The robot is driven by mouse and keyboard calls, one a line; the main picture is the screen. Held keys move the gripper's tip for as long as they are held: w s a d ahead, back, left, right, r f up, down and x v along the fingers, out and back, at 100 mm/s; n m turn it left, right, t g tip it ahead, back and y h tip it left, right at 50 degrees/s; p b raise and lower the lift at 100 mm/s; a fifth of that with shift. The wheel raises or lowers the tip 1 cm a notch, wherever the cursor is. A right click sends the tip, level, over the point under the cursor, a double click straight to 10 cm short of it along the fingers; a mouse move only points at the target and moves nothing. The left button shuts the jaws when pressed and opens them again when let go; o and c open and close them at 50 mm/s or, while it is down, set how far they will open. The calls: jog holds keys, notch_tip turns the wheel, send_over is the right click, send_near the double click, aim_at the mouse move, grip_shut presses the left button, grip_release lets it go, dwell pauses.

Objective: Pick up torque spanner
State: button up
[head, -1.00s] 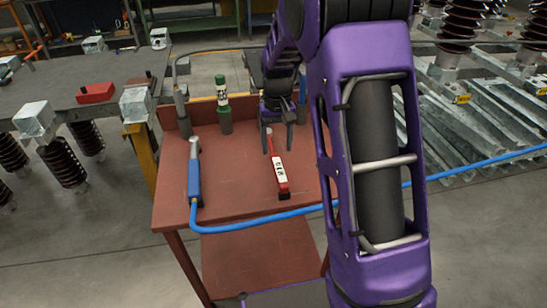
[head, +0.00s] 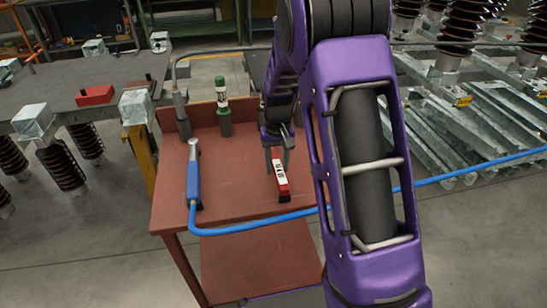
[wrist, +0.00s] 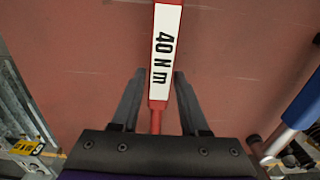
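The torque spanner is a red tool with a white label (head: 281,184), lying on the red-brown cart top. My gripper (head: 278,158) is open over the spanner's far part. In the wrist view the two dark fingers (wrist: 159,76) are apart, one on each side of the spanner's shaft and lower label, with gaps on both sides. I cannot tell how far the fingertips are above the cart top. The spanner's far end is hidden by my gripper.
A blue-handled tool (head: 193,180) lies on the cart's left side. A green-and-white bottle (head: 222,95) stands at the cart's back edge. A blue hose (head: 250,224) crosses the cart's front edge. The cart top (head: 235,170) between the two tools is clear.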

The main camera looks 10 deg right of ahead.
grip_shut()
jog(key=shift+r, duration=0.1)
